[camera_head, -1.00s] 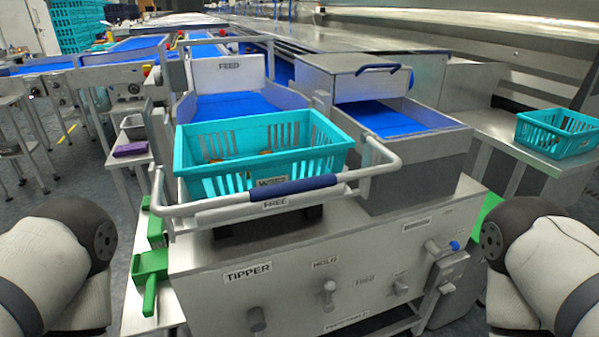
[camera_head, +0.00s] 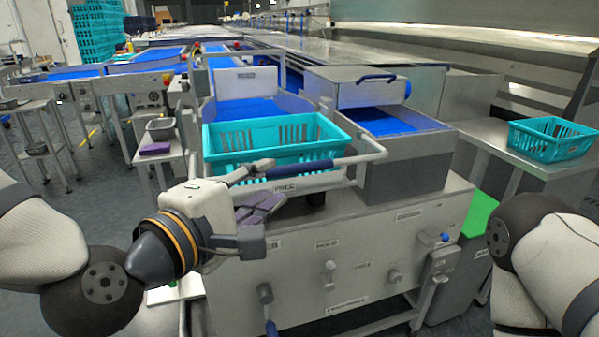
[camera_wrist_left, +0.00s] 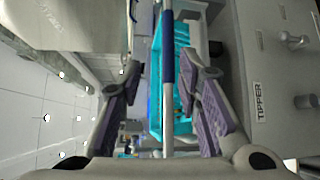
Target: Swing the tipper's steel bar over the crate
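The teal slatted crate (camera_head: 330,148) stands on the tipper in the head view, and part of it shows in the wrist view (camera_wrist_left: 183,50). The tipper's steel bar (camera_head: 362,158) runs across in front of the crate, with a dark blue grip (camera_head: 302,169) in its middle. My left gripper (camera_head: 262,186) is at the bar's left part, left of the blue grip. In the wrist view the bar (camera_wrist_left: 167,120) runs between the spread purple finger pads of my left gripper (camera_wrist_left: 166,95), with gaps on both sides. My right gripper is out of view.
The grey tipper panel (camera_head: 390,235) with knobs lies below the bar. A blue-lined chute (camera_head: 385,120) is right of the crate. Another teal crate (camera_head: 550,140) stands on a side table at right. A small table with a purple cloth (camera_head: 155,148) is at left.

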